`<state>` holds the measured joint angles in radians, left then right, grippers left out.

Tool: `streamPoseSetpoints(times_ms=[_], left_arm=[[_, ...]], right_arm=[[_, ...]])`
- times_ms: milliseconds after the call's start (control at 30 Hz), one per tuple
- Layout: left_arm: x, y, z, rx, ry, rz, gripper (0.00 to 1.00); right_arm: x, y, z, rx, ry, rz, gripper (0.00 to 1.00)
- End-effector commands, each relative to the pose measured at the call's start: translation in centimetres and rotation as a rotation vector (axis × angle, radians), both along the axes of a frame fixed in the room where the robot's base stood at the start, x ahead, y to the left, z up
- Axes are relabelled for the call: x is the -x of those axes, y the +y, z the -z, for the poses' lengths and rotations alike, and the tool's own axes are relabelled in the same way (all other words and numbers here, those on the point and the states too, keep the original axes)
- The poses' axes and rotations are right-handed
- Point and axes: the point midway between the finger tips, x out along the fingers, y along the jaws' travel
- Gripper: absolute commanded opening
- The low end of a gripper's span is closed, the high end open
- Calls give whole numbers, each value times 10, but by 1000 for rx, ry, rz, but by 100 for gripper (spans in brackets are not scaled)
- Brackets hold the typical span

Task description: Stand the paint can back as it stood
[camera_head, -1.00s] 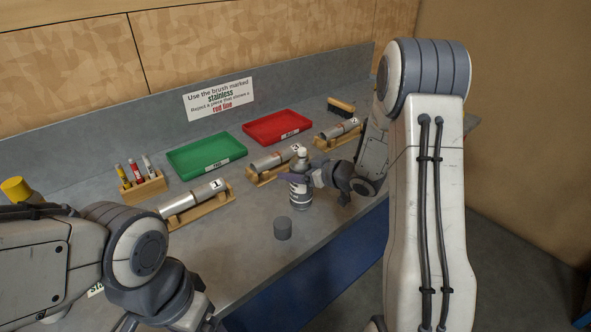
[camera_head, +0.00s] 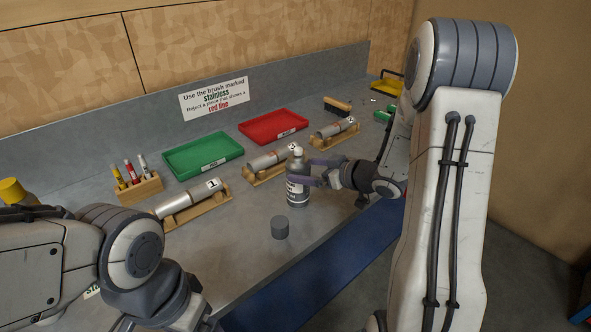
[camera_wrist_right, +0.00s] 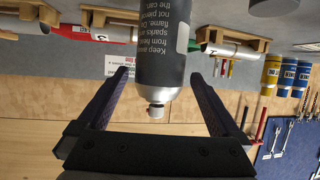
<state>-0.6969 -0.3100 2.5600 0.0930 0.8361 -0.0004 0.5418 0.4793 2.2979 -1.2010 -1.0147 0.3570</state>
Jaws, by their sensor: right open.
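The paint can (camera_head: 297,189), a grey spray can with a dark label and a white nozzle, stands upright on the grey bench. My right gripper (camera_head: 303,174) is open, its purple fingers level around the upper part of the can. In the right wrist view the can (camera_wrist_right: 159,62) appears upside down between the spread fingers (camera_wrist_right: 160,75), with a visible gap on each side. A short dark grey cylinder (camera_head: 280,228) stands on the bench in front of the can. My left arm is at the lower left; its fingertips do not show clearly.
Steel tubes on wooden cradles (camera_head: 197,202) stand in a row behind the can. Green (camera_head: 203,143) and red (camera_head: 273,114) trays, a marker holder (camera_head: 139,189) and a brush (camera_head: 338,105) lie farther back. The bench's front edge is close to the can.

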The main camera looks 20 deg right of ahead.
Motion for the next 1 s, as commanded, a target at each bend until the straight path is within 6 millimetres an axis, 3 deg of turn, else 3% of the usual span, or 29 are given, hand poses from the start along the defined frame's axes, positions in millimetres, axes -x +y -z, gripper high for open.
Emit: streamPoseSetpoints(times_ms=[200,400,767,1000], left_arm=[[0,0,0,0,0,0,87],[0,0,0,0,0,0,87],[0,0,0,0,0,0,87],[0,0,0,0,0,0,87]], right_arm=[[34,-20,-17,1,-2,4,100],[48,-26,-22,0,0,2,100],[48,-26,-23,0,0,-1,100],[31,-15,-14,-1,1,-6,100]])
